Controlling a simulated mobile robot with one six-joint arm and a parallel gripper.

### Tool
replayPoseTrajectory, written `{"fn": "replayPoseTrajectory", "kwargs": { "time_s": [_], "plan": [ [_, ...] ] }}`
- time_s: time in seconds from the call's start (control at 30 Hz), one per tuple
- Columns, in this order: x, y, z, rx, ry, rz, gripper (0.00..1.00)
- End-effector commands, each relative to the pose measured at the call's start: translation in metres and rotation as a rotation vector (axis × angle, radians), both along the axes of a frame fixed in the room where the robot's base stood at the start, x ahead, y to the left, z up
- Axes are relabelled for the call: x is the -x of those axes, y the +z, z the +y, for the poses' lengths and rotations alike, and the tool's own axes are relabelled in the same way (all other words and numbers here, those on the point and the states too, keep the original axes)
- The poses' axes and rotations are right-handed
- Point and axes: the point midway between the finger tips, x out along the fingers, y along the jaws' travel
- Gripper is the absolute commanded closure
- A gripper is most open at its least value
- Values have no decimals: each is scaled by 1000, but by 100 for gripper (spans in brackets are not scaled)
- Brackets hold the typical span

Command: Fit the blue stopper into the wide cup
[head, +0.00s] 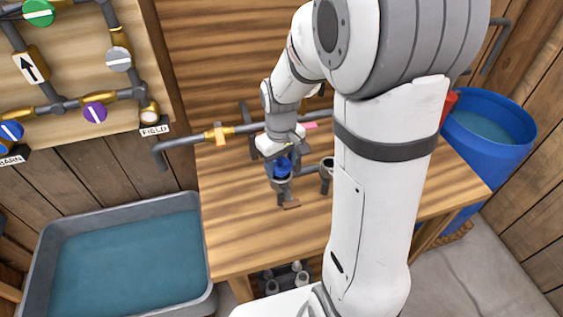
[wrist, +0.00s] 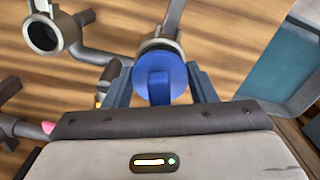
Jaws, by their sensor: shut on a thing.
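The blue stopper (head: 282,168) is at my gripper (head: 283,160), above the workbench. In the wrist view the stopper (wrist: 160,75) shows as a round blue disc with a raised grip, between the two fingers of my gripper (wrist: 160,88), which is shut on it. A grey metal cup (wrist: 158,45) shows just behind and under the stopper, mostly covered by it. I cannot tell whether the stopper is seated in it or above it. A second grey cup (wrist: 44,34) is open and empty-looking at the upper left; it also shows in the head view (head: 327,163). Which cup is wider is unclear.
Pipes run along the wooden bench (head: 235,235), with a brass fitting (head: 217,134) on one. A grey tub of water (head: 125,250) stands at left, a blue barrel (head: 490,130) at right. A valve board (head: 75,70) hangs at upper left. My arm hides part of the bench.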

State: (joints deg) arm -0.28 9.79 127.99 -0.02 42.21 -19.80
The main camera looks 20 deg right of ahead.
Motion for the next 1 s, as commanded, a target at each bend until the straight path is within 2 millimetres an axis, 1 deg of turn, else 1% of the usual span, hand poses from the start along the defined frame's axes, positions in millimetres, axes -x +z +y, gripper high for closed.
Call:
{"fn": "replayPoseTrajectory", "kwargs": {
  "time_s": [0.53, 1.0],
  "plan": [
    [0, -15, 0, 0, -1, 0, 71],
    [1, -16, -1, 0, -2, 2, 71]
  ]
}}
